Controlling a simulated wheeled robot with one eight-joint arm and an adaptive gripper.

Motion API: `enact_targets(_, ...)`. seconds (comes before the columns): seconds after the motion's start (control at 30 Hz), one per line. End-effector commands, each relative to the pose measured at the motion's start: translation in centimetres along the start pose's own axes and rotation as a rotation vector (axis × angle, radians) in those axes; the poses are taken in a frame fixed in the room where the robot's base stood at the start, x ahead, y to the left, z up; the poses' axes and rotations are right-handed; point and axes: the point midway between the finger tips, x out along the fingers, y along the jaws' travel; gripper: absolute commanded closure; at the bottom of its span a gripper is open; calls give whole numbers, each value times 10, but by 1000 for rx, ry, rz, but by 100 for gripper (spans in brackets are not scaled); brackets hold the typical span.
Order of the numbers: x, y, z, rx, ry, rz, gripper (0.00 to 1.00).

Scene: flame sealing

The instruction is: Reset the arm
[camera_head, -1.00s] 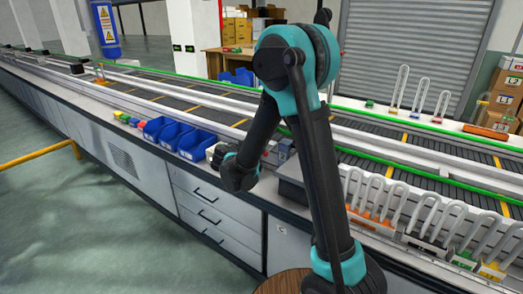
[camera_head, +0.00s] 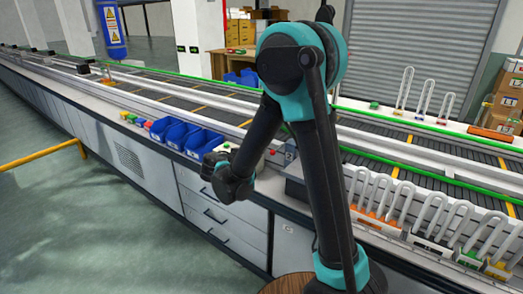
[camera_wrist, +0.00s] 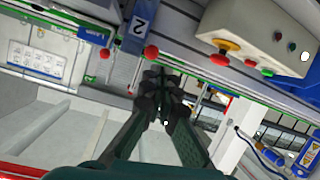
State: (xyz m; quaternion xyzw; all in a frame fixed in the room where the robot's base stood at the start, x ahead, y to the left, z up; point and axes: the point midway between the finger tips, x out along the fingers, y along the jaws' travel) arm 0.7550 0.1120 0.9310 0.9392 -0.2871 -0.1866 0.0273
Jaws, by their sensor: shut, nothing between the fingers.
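My arm, black and teal, rises folded in front of the bench in the head view. Its end hangs down at the bench's front edge, to the right of the blue bins. My gripper (camera_head: 213,158) is small and dark there, and its fingertips are hard to make out. In the wrist view my gripper (camera_wrist: 164,90) shows its two dark fingers converging at the tips, shut, with nothing held between them.
Blue bins (camera_head: 183,137) and small coloured blocks (camera_head: 133,119) line the bench edge. A conveyor (camera_head: 397,155) runs behind. White looped racks (camera_head: 405,200) stand at right. The wrist view shows a control box (camera_wrist: 262,38) with buttons and a blue "2" sign (camera_wrist: 139,27).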

Motion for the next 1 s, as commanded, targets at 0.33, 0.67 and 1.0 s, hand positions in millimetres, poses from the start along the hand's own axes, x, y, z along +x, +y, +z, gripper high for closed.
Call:
enact_targets(0.33,-10,-1,9,1,0,0,100)
enact_targets(0.67,-2,20,13,-31,-55,13,100)
enact_targets(1.0,12,148,70,-224,-448,-38,100)
